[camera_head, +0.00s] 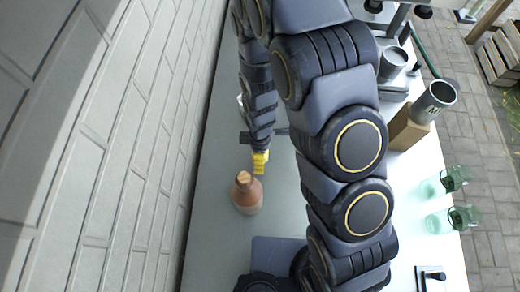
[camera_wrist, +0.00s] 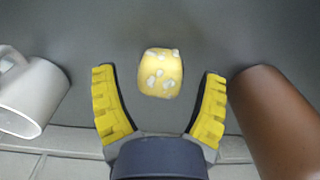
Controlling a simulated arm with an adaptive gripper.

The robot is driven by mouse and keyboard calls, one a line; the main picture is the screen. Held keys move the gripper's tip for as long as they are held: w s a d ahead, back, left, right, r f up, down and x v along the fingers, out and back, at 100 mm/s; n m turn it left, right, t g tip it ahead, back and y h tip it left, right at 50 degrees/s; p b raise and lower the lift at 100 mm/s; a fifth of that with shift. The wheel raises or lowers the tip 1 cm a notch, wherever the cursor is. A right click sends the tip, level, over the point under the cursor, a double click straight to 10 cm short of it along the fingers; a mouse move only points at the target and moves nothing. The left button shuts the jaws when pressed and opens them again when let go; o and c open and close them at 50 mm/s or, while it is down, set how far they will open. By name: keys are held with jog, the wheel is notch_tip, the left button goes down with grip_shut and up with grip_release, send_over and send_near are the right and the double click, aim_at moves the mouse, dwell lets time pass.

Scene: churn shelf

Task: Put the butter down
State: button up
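The butter (camera_wrist: 161,74) is a small rounded yellow lump with pale spots, seen in the wrist view against the grey surface. My gripper (camera_wrist: 159,76) has its yellow-padded fingers spread apart, one on each side of the butter. Clear gaps show between the butter and both fingers, so it is not gripped. In the head view my gripper (camera_head: 260,162) is low over the counter, just above the brown bottle in the picture. The butter cannot be made out there.
The brown bottle (camera_head: 247,195) stands close to my gripper, at right in the wrist view (camera_wrist: 275,115). A white mug (camera_wrist: 32,95) is at left there. The counter (camera_head: 222,130) meets a brick wall (camera_head: 110,150). Metal cups (camera_head: 434,101) and green glasses (camera_head: 460,218) stand right of my arm.

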notch_tip(320, 180, up, 11)
jog(key=s+d+r+m, duration=0.4)
jog(key=d+r+m, duration=0.35)
jog(key=r, duration=0.35)
jog(key=s+d+r+m, duration=0.2)
jog(key=s+r+m, duration=0.1)
jog(key=s+m, duration=0.2)
jog(key=s+d+r+m+g, duration=0.1)
jog(key=s+d+r+m, duration=0.1)
jog(key=s+r+m, duration=0.2)
jog(key=shift+s+d+m+g, duration=0.35)
jog(key=shift+s+m, duration=0.5)
jog(key=shift+s, duration=0.55)
jog(key=shift+r, duration=0.1)
